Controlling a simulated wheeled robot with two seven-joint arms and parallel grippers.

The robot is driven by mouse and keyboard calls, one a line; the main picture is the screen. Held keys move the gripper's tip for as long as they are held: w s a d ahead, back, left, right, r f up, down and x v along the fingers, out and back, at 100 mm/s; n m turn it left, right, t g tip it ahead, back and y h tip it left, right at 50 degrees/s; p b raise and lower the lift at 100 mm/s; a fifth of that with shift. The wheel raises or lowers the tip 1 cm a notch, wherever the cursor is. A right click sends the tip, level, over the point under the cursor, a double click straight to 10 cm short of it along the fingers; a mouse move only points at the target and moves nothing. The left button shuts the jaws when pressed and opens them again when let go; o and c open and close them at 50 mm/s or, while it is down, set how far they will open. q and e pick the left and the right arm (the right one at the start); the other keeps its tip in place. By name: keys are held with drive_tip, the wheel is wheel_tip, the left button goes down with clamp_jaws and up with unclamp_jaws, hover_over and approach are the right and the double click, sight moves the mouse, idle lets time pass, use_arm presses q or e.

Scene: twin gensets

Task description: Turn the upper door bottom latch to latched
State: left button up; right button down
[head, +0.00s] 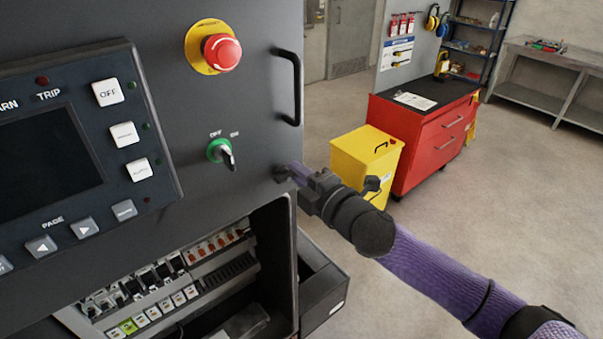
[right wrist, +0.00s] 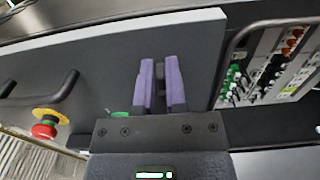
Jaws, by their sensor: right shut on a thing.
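The upper door (head: 262,120) is the dark grey panel carrying the controls. Its bottom latch (head: 281,173) is a small dark piece at the door's lower right corner, mostly hidden by my right gripper (head: 291,173). That gripper comes in from the right and is shut on the latch. In the right wrist view the purple fingers of the gripper (right wrist: 160,65) lie against the grey door (right wrist: 202,50) near its edge, with a narrow gap showing between them. The latch is hidden there, so its angle cannot be told. My left gripper is in neither view.
A black handle (head: 297,88), a red emergency stop (head: 222,52) and a green-ringed switch (head: 221,152) stand out from the door. Below is an open bay with breakers (head: 155,280). A yellow bin (head: 367,160) and a red cabinet (head: 425,140) stand behind; floor at right is clear.

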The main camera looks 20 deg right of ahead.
drive_tip(key=c, duration=0.8)
unclamp_jaws()
drive_tip(key=shift+f, duration=0.2)
drive_tip(key=shift+o, duration=0.6)
drive_tip(key=shift+a+r, duration=0.1)
drive_tip(key=shift+a, duration=0.15)
drive_tip(key=shift+d, duration=0.15)
drive_tip(key=b+v, duration=0.3)
drive_tip(key=v, duration=0.6)
drive_tip(key=shift+s, duration=0.4)
drive_tip(key=shift+r, duration=0.1)
